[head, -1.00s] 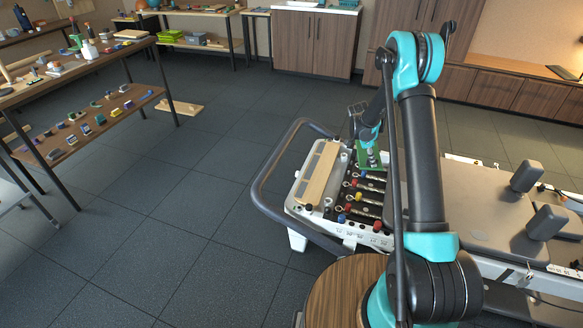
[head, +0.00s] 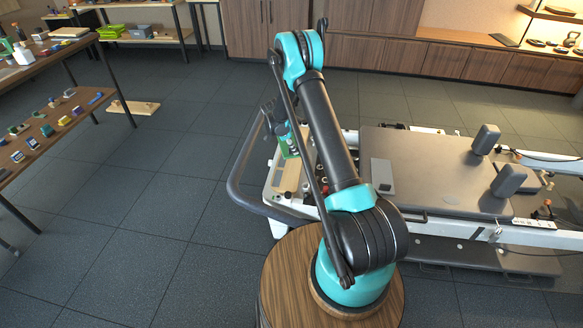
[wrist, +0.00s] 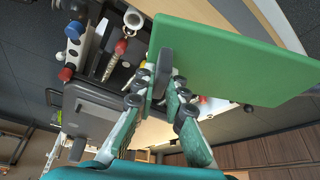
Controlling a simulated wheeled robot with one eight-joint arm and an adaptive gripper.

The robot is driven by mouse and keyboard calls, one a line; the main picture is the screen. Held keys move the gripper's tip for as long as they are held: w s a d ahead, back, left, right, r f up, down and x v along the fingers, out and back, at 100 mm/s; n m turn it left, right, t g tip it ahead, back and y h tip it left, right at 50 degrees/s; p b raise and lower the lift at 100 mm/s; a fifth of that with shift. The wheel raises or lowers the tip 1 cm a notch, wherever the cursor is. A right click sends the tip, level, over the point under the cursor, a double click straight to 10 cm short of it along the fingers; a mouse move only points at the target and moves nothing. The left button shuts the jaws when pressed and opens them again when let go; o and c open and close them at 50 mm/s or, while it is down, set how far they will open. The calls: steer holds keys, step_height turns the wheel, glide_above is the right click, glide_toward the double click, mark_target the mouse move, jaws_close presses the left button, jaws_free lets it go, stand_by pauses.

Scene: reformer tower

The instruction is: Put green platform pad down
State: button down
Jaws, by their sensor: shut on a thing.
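The green platform pad (wrist: 235,65) is a flat board that fills the upper right of the wrist view, tilted in that picture. My gripper (wrist: 160,80) is shut on a small dark grip piece at the pad's edge. In the head view the pad (head: 289,146) is a small green patch below my gripper (head: 286,134), over the spring end of the reformer. My arm hides part of that end. Whether the pad touches anything beneath it, I cannot tell.
The reformer's grey carriage (head: 425,165) lies right of my arm, with two shoulder rests (head: 487,139) and a small grey plate (head: 382,175). A dark rail (head: 236,180) curves around the near end. A shelf of small coloured objects stands left. Floor between is clear.

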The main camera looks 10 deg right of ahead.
step_height(320, 180, down, 13)
steer(key=shift+d+f, duration=0.1)
stand_by(0.4)
steer(key=c, duration=1.6)
jaws_free()
